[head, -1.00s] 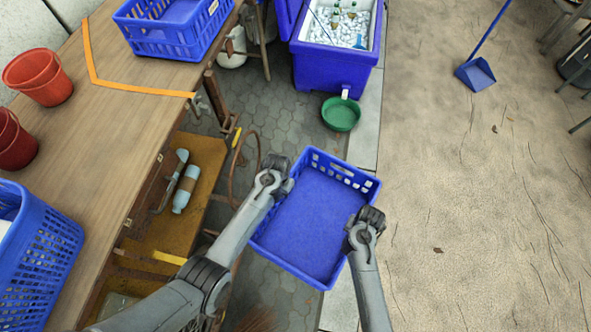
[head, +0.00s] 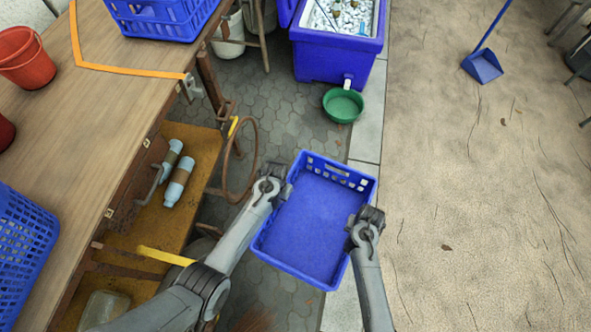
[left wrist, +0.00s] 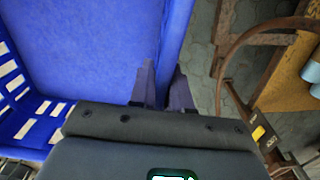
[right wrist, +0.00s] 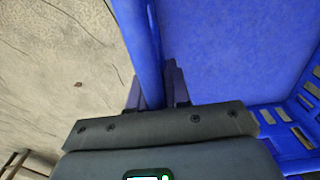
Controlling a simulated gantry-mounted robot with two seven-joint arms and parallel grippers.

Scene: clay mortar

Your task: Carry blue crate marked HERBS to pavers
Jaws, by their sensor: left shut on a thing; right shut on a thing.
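An empty blue crate (head: 315,222) hangs between my two grippers in the head view, above the paved ground. No HERBS label can be read on it. My left gripper (head: 283,183) is shut on its left wall; the left wrist view shows the fingers (left wrist: 160,85) astride the rim of the crate (left wrist: 85,45). My right gripper (head: 352,232) is shut on its right wall; the right wrist view shows the fingers (right wrist: 160,85) on either side of that rim, with the crate floor (right wrist: 235,50) beyond. Grey hexagonal pavers (head: 300,130) show beyond the crate.
A wooden table (head: 95,120) stands at left with blue crates (head: 165,22) (head: 20,240) and a red bucket (head: 25,60). A blue cooler (head: 335,60) and a green basin (head: 343,105) lie ahead. A hose loop (head: 240,160) hangs near my left arm.

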